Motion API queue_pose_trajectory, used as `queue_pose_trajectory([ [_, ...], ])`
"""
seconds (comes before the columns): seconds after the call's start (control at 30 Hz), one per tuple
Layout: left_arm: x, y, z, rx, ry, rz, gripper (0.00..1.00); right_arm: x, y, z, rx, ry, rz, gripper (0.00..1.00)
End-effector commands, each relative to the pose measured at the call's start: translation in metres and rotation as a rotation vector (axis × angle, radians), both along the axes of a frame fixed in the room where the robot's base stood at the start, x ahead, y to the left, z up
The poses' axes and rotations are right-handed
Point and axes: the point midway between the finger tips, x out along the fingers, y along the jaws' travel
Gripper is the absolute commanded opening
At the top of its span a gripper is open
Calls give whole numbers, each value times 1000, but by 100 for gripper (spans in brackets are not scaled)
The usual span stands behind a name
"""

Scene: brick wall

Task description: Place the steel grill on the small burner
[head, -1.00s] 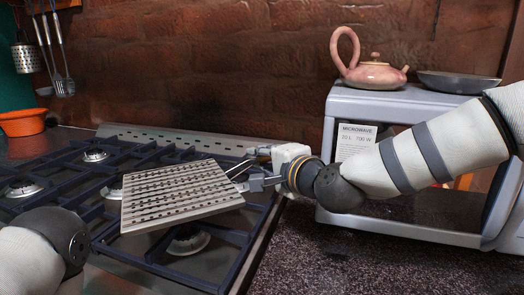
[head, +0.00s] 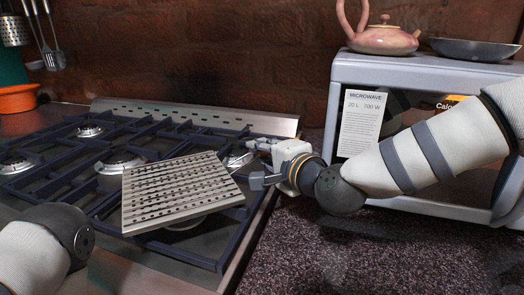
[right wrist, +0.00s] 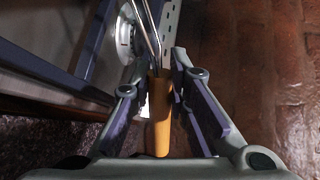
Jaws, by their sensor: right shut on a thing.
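The steel grill (head: 180,190) is a square perforated plate, held slightly tilted above the right part of the hob. My right gripper (head: 250,171) is at its right edge, shut on the grill's handle. The right wrist view shows the orange handle (right wrist: 160,115) between the fingers, with thin metal rods running from it. A small-looking burner (head: 88,131) is at the back of the hob. A larger burner (head: 120,163) is just behind the grill. The front right burner (head: 185,224) is mostly hidden under the grill. My left gripper is out of view; only part of its arm shows.
Dark pan supports (head: 200,258) cover the hob, with another burner (head: 15,163) at left. A microwave (head: 430,72) stands right, carrying a teapot (head: 385,40) and a pan (head: 475,49). An orange bowl (head: 17,98) is back left. The speckled counter (head: 330,255) is clear in front.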

Motion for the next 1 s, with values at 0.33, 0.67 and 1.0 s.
queue_pose_trajectory([
  [0.33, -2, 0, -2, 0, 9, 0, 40, 0, 0, -7, 2, 0, 0, 0],
  [0.67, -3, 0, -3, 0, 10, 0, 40, 0, 0, -9, 1, 0, 0, 39],
  [1.0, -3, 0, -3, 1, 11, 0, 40, -17, -9, -6, 0, 2, 1, 39],
])
